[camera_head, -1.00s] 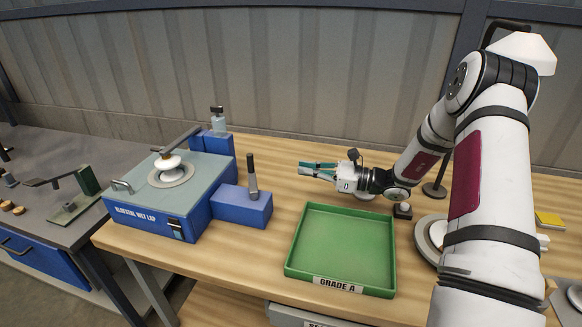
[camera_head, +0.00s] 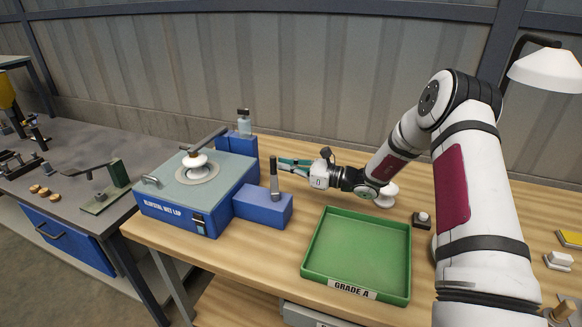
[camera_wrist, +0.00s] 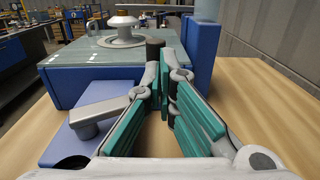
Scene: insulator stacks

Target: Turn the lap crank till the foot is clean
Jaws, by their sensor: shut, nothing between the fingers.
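The blue wet lap (camera_head: 168,213) stands at the left end of the wooden bench. A white insulator (camera_head: 195,160) sits on its round plate (camera_head: 211,172) under a grey arm (camera_head: 205,140); its underside is hidden. The lap crank (camera_head: 275,181) rises from the blue block at the lap's right side, its dark grip upright. In the wrist view its grey lever (camera_wrist: 97,116) lies left of the fingers and the dark grip (camera_wrist: 155,45) shows just past the fingertips. My gripper (camera_head: 282,165) is shut and empty, close beside the grip; contact cannot be told.
The green GRADE A tray (camera_head: 360,250) is empty, in front of my arm. A lamp (camera_head: 548,70) hangs at the right.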

